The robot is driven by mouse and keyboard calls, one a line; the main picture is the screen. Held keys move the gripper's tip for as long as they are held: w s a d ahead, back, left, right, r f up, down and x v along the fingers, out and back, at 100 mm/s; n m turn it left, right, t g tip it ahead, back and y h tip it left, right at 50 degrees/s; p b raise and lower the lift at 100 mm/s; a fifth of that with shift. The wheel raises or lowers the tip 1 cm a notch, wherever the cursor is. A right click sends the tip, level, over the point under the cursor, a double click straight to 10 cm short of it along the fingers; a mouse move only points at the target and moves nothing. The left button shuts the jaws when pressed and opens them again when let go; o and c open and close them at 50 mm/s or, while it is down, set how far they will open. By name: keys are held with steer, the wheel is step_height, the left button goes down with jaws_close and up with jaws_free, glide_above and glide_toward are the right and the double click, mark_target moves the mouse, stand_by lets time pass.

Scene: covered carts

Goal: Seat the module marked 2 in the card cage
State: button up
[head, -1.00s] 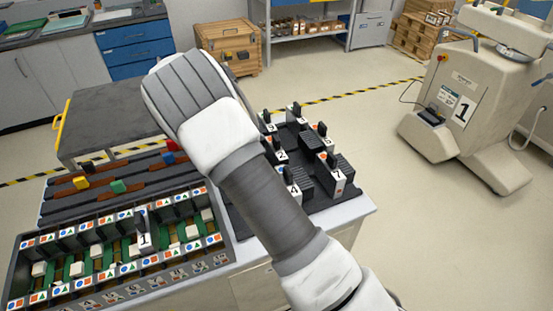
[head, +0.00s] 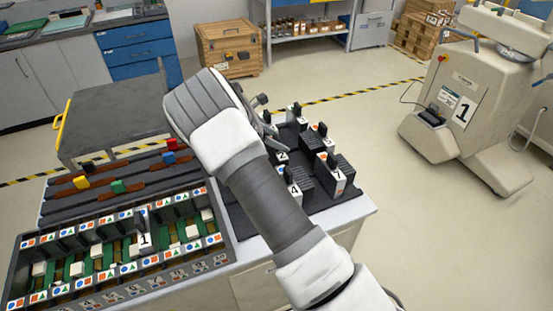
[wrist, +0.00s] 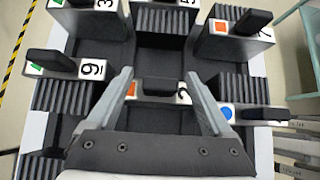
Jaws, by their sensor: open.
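The module marked 2 (head: 281,158) stands in the black tray (head: 243,222) on the cart's right side. In the wrist view its black handle (wrist: 158,89) lies between the fingers, with an orange mark on its left and the partly hidden digit on its right. My gripper (wrist: 160,76) is open, one finger on each side of this module; I cannot tell how high above it. In the head view the gripper (head: 268,118) is partly behind my arm. The card cage (head: 226,256) is at front left, holding the module marked 1 (head: 143,238) upright.
A dark rack with coloured pieces (head: 118,186) lies behind the cage. A grey covered cart (head: 115,105) stands at the back left.

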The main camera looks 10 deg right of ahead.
steer(key=shift+c, duration=0.2)
jaws_close()
stand_by(1.1)
